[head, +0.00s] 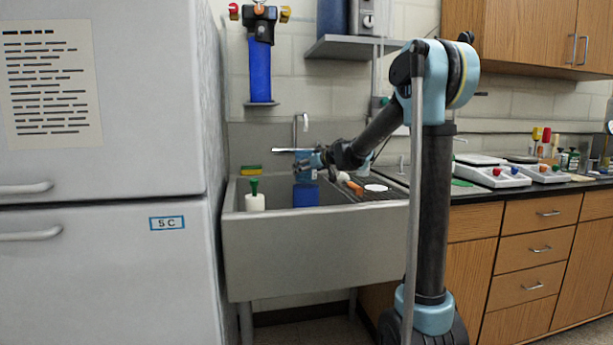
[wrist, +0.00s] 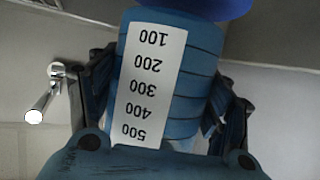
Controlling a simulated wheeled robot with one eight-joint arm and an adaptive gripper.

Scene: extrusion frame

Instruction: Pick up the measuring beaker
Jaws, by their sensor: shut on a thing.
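The measuring beaker (wrist: 200,80) fills the middle of the wrist view: a ribbed blue cylinder with a white scale label marked 100 to 500, upside down in the picture. My gripper (wrist: 168,98) is shut around its sides, with dark fingers on the left and right. In the head view my gripper (head: 312,163) is over the sink, where the beaker (head: 305,171) shows small and partly hidden by the fingers. A darker blue part (head: 306,196) shows just below it; I cannot tell whether it belongs to the beaker.
The grey sink (head: 310,250) has a faucet (head: 296,135) behind the gripper. A drain board (head: 388,194) is right. A tall fridge (head: 110,270) stands left.

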